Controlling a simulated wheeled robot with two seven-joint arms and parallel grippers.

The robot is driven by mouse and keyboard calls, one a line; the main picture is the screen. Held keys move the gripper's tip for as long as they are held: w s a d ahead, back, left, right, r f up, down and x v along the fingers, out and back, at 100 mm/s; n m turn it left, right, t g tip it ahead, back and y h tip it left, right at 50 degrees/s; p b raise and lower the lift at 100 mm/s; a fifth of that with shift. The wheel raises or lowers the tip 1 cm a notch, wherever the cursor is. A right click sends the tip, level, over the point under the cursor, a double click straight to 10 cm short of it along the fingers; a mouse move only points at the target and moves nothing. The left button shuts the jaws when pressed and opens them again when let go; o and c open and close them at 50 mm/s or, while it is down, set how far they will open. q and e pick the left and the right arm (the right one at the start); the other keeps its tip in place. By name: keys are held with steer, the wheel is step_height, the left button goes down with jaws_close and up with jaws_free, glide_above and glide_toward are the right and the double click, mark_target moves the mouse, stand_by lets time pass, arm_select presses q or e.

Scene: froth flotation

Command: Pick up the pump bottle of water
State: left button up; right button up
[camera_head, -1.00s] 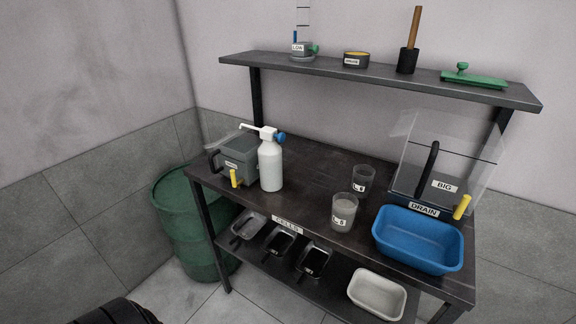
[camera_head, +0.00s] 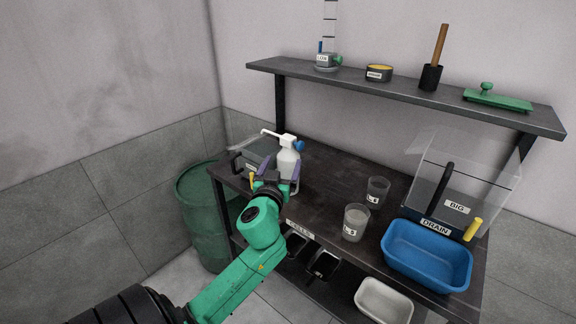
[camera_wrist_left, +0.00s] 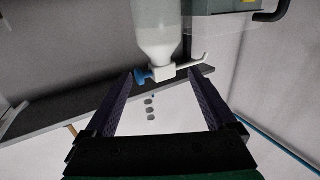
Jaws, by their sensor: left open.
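The white pump bottle (camera_head: 289,160) stands on the dark table, with a white nozzle pointing left and a blue knob on its right. It also shows upside down in the left wrist view (camera_wrist_left: 158,30). My left gripper (camera_head: 281,176) is open in front of the bottle, its purple fingers spread toward it and hiding its lower part. In the left wrist view the pump head lies between the lines of the two fingertips (camera_wrist_left: 164,74). I cannot tell whether they touch the bottle. My right gripper is not in view.
A grey cell box (camera_head: 250,158) stands close left of the bottle. Two beakers (camera_head: 356,222) (camera_head: 378,190), a blue basin (camera_head: 428,254) and a clear-walled tank (camera_head: 470,170) are to the right. A shelf (camera_head: 410,95) runs above the table's back. A green drum (camera_head: 200,215) stands left.

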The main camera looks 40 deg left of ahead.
mark_target(287, 151)
arm_select(q)
steer(key=p+x, duration=0.1)
steer(key=x, duration=0.6)
steer(key=shift+w+a+p, duration=0.15)
steer(key=shift+a+p, duration=0.05)
steer(key=shift+p, duration=0.2)
steer(key=shift+f, duration=0.1)
steer(key=shift+d, duration=0.1)
jaws_close()
